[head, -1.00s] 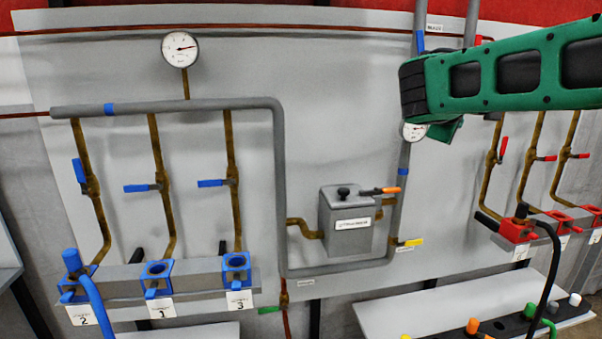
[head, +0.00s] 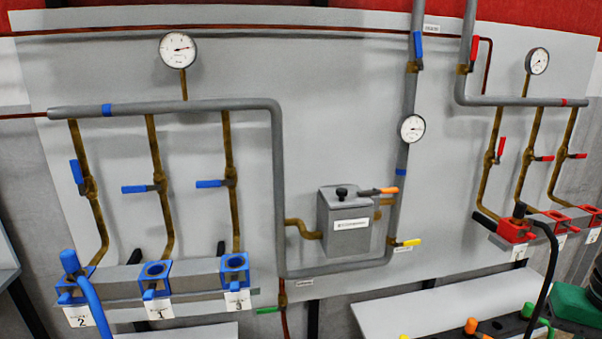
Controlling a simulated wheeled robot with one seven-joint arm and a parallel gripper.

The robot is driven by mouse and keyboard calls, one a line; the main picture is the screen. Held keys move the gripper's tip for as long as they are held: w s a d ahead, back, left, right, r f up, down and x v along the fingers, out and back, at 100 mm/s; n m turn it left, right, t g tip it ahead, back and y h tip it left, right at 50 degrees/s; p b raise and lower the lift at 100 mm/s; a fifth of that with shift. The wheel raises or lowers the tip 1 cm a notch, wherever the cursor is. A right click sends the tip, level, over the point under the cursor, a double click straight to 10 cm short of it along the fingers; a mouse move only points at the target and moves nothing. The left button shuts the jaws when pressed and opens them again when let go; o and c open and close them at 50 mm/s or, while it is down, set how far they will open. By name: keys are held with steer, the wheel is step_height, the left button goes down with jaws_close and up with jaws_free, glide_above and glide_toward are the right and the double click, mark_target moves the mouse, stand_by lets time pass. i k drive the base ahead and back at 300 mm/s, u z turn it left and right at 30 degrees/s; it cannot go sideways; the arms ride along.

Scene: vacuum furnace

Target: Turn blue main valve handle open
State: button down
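A blue valve handle (head: 418,46) sits on the vertical grey pipe at the top, right of centre, above a brass valve body (head: 413,67). It is the blue handle on the main pipe and stands upright, in line with the pipe. Nothing touches it in this view. My gripper is not in view.
A round gauge (head: 411,128) sits below the valve. Blue branch handles (head: 77,171) are at left, red ones (head: 502,146) at right. A grey box (head: 344,222) with an orange-tipped lever (head: 388,190) is in the middle. A shelf with coloured plugs (head: 471,325) runs along the bottom right.

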mark_target(416, 39)
steer(key=u, duration=1.75)
steer(key=k, duration=1.2)
steer(key=z, duration=1.45)
steer(key=i, duration=1)
steer(key=u, duration=0.05)
